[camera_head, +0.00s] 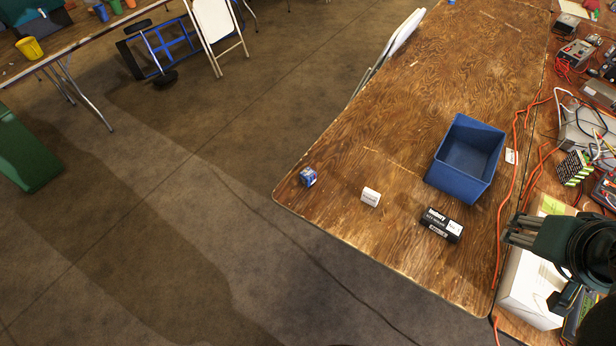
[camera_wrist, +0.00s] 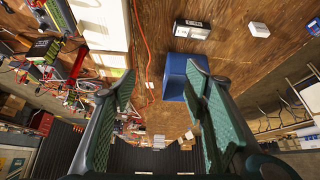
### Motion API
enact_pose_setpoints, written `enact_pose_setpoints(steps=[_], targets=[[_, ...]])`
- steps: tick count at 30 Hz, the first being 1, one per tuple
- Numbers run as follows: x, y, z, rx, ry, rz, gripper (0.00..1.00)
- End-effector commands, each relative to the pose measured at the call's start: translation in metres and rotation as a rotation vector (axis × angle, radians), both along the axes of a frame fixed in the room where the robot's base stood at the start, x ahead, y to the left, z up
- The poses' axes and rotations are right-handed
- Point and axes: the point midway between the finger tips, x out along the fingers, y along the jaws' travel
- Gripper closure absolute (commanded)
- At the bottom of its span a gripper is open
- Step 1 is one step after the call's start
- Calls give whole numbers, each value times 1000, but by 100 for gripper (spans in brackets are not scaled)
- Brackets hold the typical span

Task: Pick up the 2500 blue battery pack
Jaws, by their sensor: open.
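A small blue pack (camera_head: 308,177) with some white and red on it sits near the table's left front corner in the head view. It looks like the blue battery pack, but its label is too small to read. In the wrist view the pack (camera_wrist: 314,28) shows at the upper right edge. My gripper (camera_head: 521,232) is at the right side of the head view, over the table's right part, far from the pack. In the wrist view my gripper (camera_wrist: 160,88) has its two green fingers wide apart with nothing between them.
A white block (camera_head: 371,197) and a black box (camera_head: 442,225) stand along the front of the wooden table (camera_head: 420,110). An open blue bin (camera_head: 466,158) stands behind them. Orange cables (camera_head: 506,200), chargers and a white box (camera_head: 530,285) crowd the right side.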

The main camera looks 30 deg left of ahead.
Motion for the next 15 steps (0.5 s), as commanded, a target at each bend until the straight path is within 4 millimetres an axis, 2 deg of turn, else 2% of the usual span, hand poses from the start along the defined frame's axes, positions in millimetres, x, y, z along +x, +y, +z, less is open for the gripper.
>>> enact_pose_setpoints(steps=[15], targets=[[52,66,6,-52,92,205,55]])
